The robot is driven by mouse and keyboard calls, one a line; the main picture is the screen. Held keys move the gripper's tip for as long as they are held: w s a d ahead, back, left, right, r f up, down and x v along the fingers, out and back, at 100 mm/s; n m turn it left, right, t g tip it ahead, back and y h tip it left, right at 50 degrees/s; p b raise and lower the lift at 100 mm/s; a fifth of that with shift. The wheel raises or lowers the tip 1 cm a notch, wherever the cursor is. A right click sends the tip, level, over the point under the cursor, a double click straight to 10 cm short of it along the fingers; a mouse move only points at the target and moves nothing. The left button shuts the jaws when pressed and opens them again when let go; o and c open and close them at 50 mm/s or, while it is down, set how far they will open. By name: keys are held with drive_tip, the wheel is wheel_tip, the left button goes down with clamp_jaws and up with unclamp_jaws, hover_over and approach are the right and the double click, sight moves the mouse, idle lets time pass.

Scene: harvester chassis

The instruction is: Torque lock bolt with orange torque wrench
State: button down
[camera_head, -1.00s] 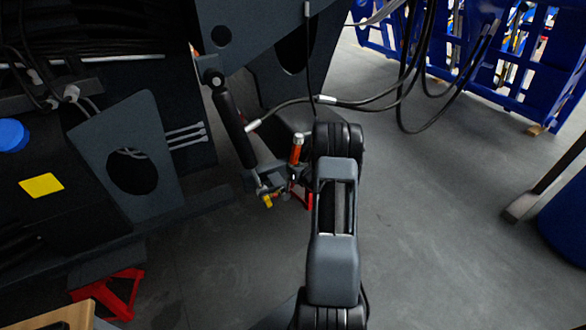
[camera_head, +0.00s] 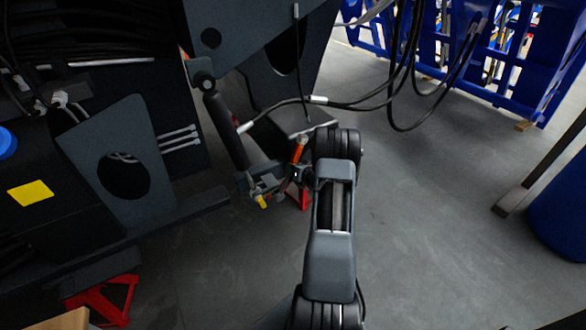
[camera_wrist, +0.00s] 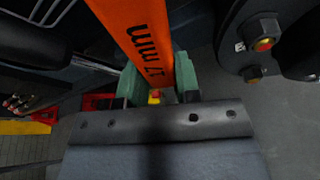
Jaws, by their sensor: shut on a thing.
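The orange torque wrench (camera_wrist: 145,40), marked "17 mm", fills the upper middle of the wrist view. It also shows as a small orange handle (camera_head: 299,150) beside my arm in the head view, leaning slightly right. My gripper (camera_wrist: 158,82) is shut on it, with a green finger on each side. A hex bolt (camera_wrist: 264,43) with a yellow and red centre sits on a dark bracket to the right of the wrench, apart from its visible part. I cannot tell whether this is the lock bolt. The wrench's working end is out of the wrist view.
A dark cylinder (camera_head: 226,130) slants down to a joint with a yellow tip (camera_head: 262,201), left of my gripper. Black hoses (camera_head: 400,75) hang at the upper right. A red stand (camera_head: 105,298) is at lower left.

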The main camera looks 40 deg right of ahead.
drive_tip(key=shift+s+d+f+m+y, duration=0.15)
drive_tip(key=shift+d+f+m, duration=0.1)
drive_tip(key=shift+d, duration=0.2)
drive_tip(key=shift+w+d+f+m+y, duration=0.15)
drive_tip(key=shift+d+m, duration=0.1)
drive_tip(key=shift+d, duration=0.2)
drive_tip(key=shift+a+b, duration=0.1)
drive_tip(key=shift+b, duration=0.2)
drive_tip(key=s+a+p, duration=0.1)
drive_tip(key=s, duration=1)
drive_tip(key=shift+a, duration=0.3)
drive_tip(key=shift+w+r, duration=0.1)
drive_tip(key=shift+r, duration=0.05)
idle(0.7)
